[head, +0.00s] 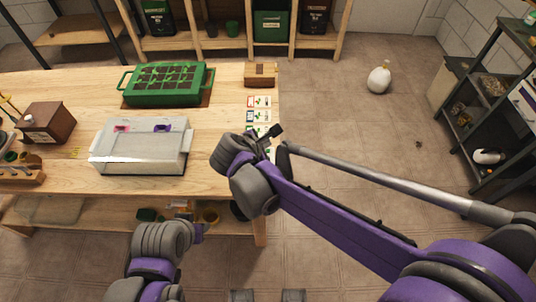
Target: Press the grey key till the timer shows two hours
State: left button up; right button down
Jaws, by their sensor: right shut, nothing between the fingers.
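I cannot make out the timer, its display or the grey key for certain in the head view. My right gripper (274,132) is over the right end of the wooden table (225,98), near the seed cards. It is shut and empty, and my own wrist hides part of the table edge there. My left arm comes up from the bottom, left of the middle. Its gripper (198,232) is small and dark in front of the table's lower shelf, and its fingers are too unclear to read.
On the table are a green seedling tray (166,103), a clear-lidded box (140,152), a brown box (47,122), a small wooden box (261,75) and seed cards (259,102). A white bottle (379,78) stands on open floor at right. A dark shelf (497,110) is far right.

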pick_arm(q)
jog(key=shift+c, duration=0.2)
grip_shut()
dwell(1.7)
